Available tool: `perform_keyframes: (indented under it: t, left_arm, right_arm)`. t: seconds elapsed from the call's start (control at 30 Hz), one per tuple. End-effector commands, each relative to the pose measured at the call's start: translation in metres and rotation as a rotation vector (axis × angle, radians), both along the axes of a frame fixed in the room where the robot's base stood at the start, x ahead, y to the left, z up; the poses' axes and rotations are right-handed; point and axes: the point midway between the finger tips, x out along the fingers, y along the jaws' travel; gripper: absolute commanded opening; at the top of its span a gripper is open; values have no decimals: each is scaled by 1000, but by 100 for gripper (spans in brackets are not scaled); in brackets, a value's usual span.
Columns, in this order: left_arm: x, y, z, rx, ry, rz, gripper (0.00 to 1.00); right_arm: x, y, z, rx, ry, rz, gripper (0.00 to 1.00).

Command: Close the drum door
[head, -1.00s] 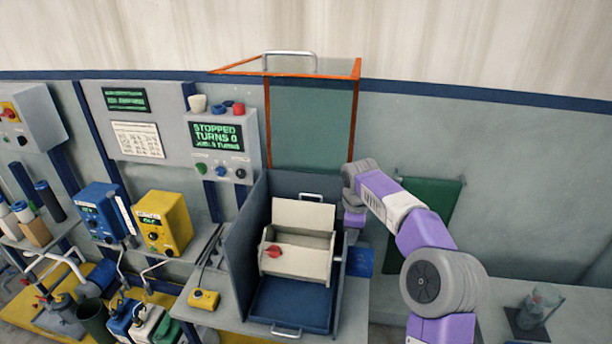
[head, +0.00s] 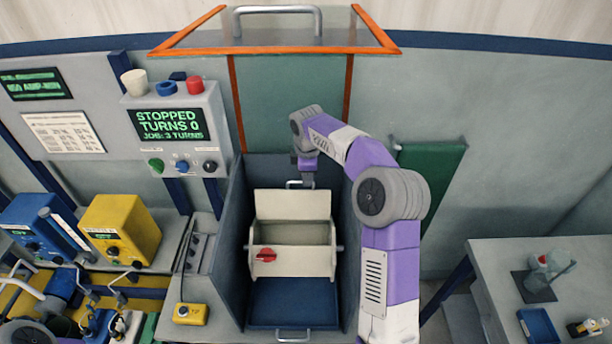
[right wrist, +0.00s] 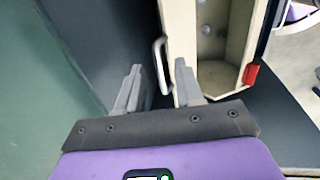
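The cream drum (head: 290,262) sits in an open-fronted dark box with its opening facing up and front. Its door (head: 293,205) stands raised at the back, so the drum is open. A metal handle (head: 299,184) is at the door's top edge. A red knob (head: 265,255) is on the drum's front. My right gripper (head: 306,172) is above the handle; its fingertips are hard to make out there. In the right wrist view my right gripper (right wrist: 158,78) has its fingers apart, with the handle (right wrist: 160,65) between them. My left gripper is not in view.
The box's grey side walls (head: 235,235) flank the drum closely. A clear hood with an orange frame (head: 280,50) is raised above. A yellow pendant (head: 190,314) lies at left front. The control panel (head: 172,123) reads STOPPED, TURNS 0. A side table (head: 500,300) stands right.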

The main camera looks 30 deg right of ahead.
Motion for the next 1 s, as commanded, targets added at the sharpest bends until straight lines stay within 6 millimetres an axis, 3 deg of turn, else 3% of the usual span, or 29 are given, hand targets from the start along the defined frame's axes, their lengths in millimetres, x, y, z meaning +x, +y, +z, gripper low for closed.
perform_keyframes:
  t: [0.2, 0.47, 0.73, 1.0]
  left_arm:
    - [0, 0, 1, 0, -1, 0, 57]
    - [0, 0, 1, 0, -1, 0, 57]
    - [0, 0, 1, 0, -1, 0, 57]
    - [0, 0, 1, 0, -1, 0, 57]
  right_arm:
    - [3, -2, -20, 0, 0, -1, 36]
    - [3, -2, -22, 0, -1, -1, 36]
    - [3, -2, -22, 0, -1, -1, 0]
    - [3, -2, -22, -1, -1, 0, 0]
